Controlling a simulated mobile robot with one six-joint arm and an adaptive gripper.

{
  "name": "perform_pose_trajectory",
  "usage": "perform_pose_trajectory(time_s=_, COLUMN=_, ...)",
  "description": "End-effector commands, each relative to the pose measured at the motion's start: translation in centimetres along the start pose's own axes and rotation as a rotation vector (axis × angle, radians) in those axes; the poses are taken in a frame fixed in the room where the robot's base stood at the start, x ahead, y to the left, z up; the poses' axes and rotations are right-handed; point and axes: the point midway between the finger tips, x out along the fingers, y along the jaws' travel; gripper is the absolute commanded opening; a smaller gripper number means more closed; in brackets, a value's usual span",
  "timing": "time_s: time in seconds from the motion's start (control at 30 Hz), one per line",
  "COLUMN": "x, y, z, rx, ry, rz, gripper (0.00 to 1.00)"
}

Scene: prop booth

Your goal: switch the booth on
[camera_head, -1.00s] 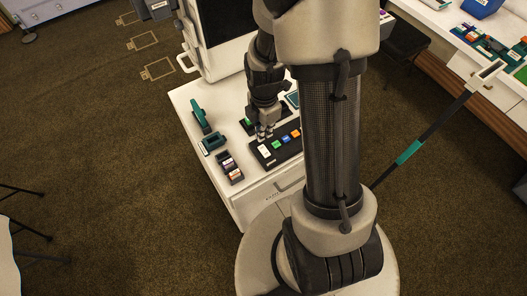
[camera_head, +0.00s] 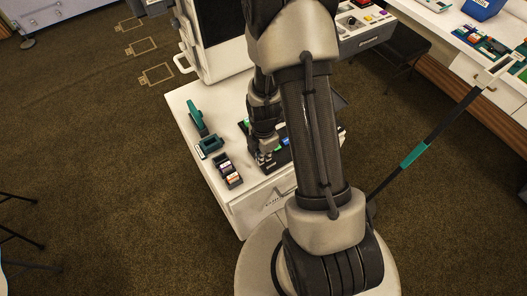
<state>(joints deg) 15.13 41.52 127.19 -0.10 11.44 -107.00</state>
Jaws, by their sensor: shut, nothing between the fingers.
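A black control panel (camera_head: 281,160) lies on the white cabinet top. A blue button (camera_head: 285,141) and part of a green one show on it; my arm hides the rest. My gripper (camera_head: 264,164) is shut and empty, pointing down at the panel's near-left end. It covers that end of the panel, and I cannot tell whether its fingertips touch a button. Another small green spot (camera_head: 246,122) shows on a dark piece behind and left of my gripper.
On the white cabinet (camera_head: 185,100), left of the panel, are a teal stapler-like tool (camera_head: 197,117), a teal-and-dark block (camera_head: 209,145) and a dark rack of small coloured pieces (camera_head: 228,170). A screen unit (camera_head: 222,30) stands behind. A pole with a teal band (camera_head: 412,156) leans at right.

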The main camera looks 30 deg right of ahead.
Motion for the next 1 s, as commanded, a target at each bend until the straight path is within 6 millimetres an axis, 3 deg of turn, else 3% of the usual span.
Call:
perform_pose_trajectory(time_s=0.4, x=0.4, y=0.1, z=0.0, rx=0.000, ry=0.000, rz=0.001, gripper=0.00)
perform_pose_trajectory(time_s=0.53, x=1.6, y=-0.1, z=0.0, rx=0.000, ry=0.000, rz=0.001, gripper=0.00)
perform_pose_trajectory(time_s=1.0, x=0.3, y=-0.1, z=0.0, rx=0.000, ry=0.000, rz=0.000, gripper=0.00)
